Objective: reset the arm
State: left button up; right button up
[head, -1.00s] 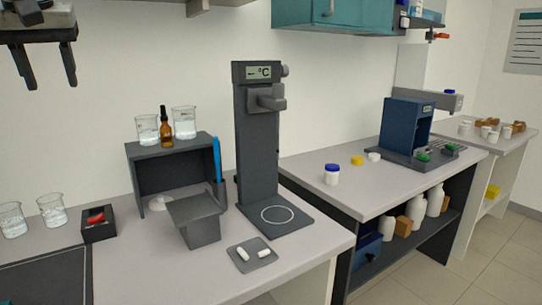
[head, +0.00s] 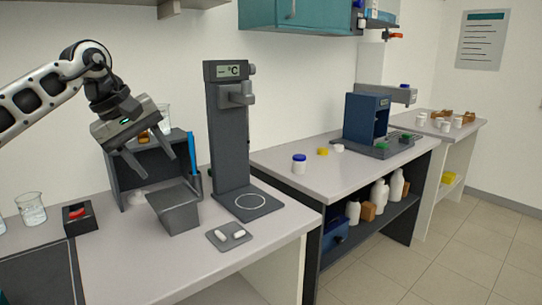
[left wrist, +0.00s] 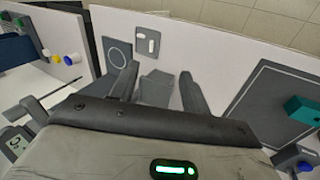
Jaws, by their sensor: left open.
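My left gripper (head: 139,163) is in the upper left of the head view, open and empty. Its arm comes in from the left, and the fingers point down in front of a dark shelf stand (head: 118,180). A grey square bin (head: 175,211) stands on the bench, below and right of the fingers. In the left wrist view the open fingers (left wrist: 158,80) spread on either side of the grey bin (left wrist: 156,88), with a gap to the bench. My right gripper is in neither view.
A dark column device with a °C display (head: 229,130) stands right of the bin. A small tray (head: 229,236) with white pieces lies in front. A glass beaker (head: 31,209) and a black box with a red switch (head: 79,217) are at left.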

pick_arm(q)
jog(key=s+d+f+n+t+h, duration=0.1)
jog(key=s+d+f+n+h, duration=0.2)
jog(key=d+f+n+h, duration=0.35)
jog(key=s+d+f+n+h, duration=0.35)
jog(key=d+n, duration=0.35)
jog(key=d, duration=0.3)
jog(key=s+d+f+n+t+h, duration=0.1)
jog(key=s+d+f+n+h, duration=0.2)
jog(key=d+f+n+h, duration=0.35)
jog(key=s+a+f+n+t+y, duration=0.25)
jog(key=f+n+t+y, duration=0.3)
jog(key=n, duration=0.85)
jog(key=s+a+f+n+t+y, duration=0.1)
jog(key=a+f+n+t+y, duration=0.5)
jog(key=n, duration=0.7)
jog(key=s+a+f+n+g+y, duration=0.3)
jog(key=s+f+n, duration=0.4)
jog(key=s+f, duration=0.1)
jog(key=s+a+f+n+g+y, duration=0.3)
jog(key=s+f+n+g, duration=0.1)
jog(key=s+f+n, duration=0.4)
jog(key=shift+s+a+f, duration=0.2)
jog(key=shift+a+f, duration=0.15)
jog(key=shift+f, duration=0.25)
